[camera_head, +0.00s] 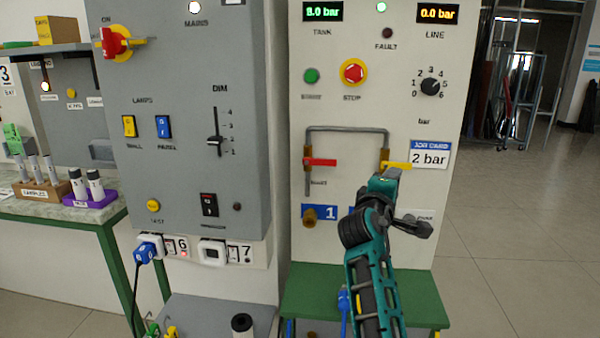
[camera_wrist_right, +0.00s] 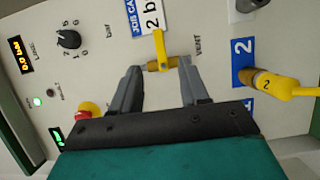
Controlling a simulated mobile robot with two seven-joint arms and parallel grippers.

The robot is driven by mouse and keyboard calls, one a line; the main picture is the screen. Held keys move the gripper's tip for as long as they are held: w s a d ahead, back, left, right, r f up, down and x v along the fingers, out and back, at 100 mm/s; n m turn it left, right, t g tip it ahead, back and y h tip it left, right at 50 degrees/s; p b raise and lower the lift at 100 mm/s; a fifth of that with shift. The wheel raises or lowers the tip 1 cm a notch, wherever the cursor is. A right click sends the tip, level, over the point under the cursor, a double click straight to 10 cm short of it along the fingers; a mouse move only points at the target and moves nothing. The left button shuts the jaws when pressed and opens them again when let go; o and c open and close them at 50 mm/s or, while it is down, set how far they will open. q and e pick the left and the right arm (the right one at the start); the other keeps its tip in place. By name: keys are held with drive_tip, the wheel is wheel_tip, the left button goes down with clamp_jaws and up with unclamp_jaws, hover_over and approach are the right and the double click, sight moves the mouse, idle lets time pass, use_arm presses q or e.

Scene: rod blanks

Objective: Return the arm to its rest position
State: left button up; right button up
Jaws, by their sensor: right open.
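My right arm rises from the bottom of the head view, in front of the pressure panel (camera_head: 320,240). My right gripper (camera_head: 387,178) is at the yellow vent lever (camera_head: 398,165), with its fingertips mostly hidden there. In the right wrist view the gripper (camera_wrist_right: 158,72) is open, one finger on each side of the yellow valve body below the lever (camera_wrist_right: 158,46). No object is held; I cannot tell whether the fingers touch the valve. The lever lies horizontal, pointing right in the head view. My left gripper is not in view.
A red lever (camera_head: 320,162) and a grey pipe (camera_head: 346,128) are left of the gripper. A "2 bar" job card (camera_head: 430,157) is to the right. A yellow plug (camera_wrist_right: 265,82) sits in port 2. A green bench (camera_head: 310,290) juts out below. Open floor (camera_head: 520,240) lies at right.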

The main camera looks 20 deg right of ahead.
drive_tip(key=s+a+f+t+y, duration=0.2)
drive_tip(key=s+a+f+y, duration=0.15)
drive_tip(key=a+f, duration=0.45)
drive_tip(key=s+a+f+t+y, duration=0.1)
drive_tip(key=s+a+f+y, duration=0.3)
drive_tip(key=f, duration=0.8)
drive_tip(key=s+a+f+m+g+y, duration=0.1)
drive_tip(key=s+a+f+m+y, duration=0.1)
drive_tip(key=s+a+f+y, duration=0.2)
drive_tip(key=s+a+f+m+g+y, duration=0.2)
drive_tip(key=s+a+f+y, duration=0.3)
drive_tip(key=s+a+f, duration=0.4)
drive_tip(key=s+f, duration=0.1)
drive_tip(key=s, duration=0.3)
drive_tip(key=shift+s+a+m, duration=0.2)
drive_tip(key=shift+m, duration=0.1)
drive_tip(key=shift+o, duration=0.4)
